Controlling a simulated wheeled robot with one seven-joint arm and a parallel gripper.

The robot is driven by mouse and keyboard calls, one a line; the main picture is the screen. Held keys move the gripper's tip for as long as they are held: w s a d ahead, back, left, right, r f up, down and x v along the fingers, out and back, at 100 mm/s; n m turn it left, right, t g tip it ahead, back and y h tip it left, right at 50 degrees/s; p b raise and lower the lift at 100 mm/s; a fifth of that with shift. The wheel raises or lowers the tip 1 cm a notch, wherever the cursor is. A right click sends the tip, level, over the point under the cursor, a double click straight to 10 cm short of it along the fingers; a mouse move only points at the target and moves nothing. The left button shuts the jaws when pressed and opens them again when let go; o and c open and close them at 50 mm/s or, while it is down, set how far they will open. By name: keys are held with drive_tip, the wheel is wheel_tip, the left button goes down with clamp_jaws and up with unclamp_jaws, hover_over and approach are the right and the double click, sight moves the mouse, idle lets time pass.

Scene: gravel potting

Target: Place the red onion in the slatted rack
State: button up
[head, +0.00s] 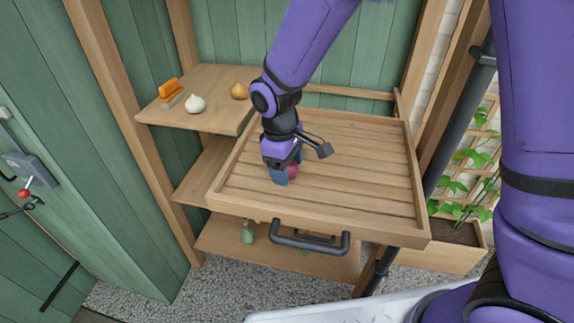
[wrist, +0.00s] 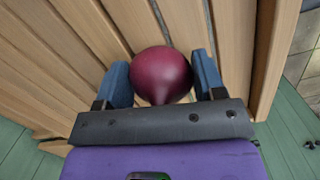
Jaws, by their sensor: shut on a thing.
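The red onion (wrist: 160,74) is dark red and round, and it sits between the two blue fingers of my gripper (wrist: 163,82) in the wrist view. In the head view my gripper (head: 286,175) points down over the left part of the slatted rack (head: 360,178), a wooden tray with raised edges. The red onion (head: 292,171) is partly hidden there behind the fingers. My gripper is shut on it. The onion is low over the slats; I cannot tell whether it touches them.
A wooden shelf (head: 215,112) at the left holds a white bulb (head: 195,104), a yellow onion (head: 239,91) and an orange brush (head: 170,92). A black handle (head: 308,242) projects from the rack's front. A green bottle (head: 247,232) stands on a lower shelf. The rack's right side is clear.

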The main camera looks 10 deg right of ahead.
drive_tip(key=shift+f, duration=0.15)
drive_tip(key=o, duration=1)
drive_tip(key=shift+o, duration=0.2)
drive_tip(key=r, duration=0.4)
drive_tip(key=a+r, duration=0.1)
drive_tip(key=r, duration=0.7)
drive_tip(key=shift+w+a+r, duration=0.1)
drive_tip(key=shift+w+a, duration=0.05)
drive_tip(key=shift+w, duration=0.1)
drive_tip(key=shift+r, duration=0.1)
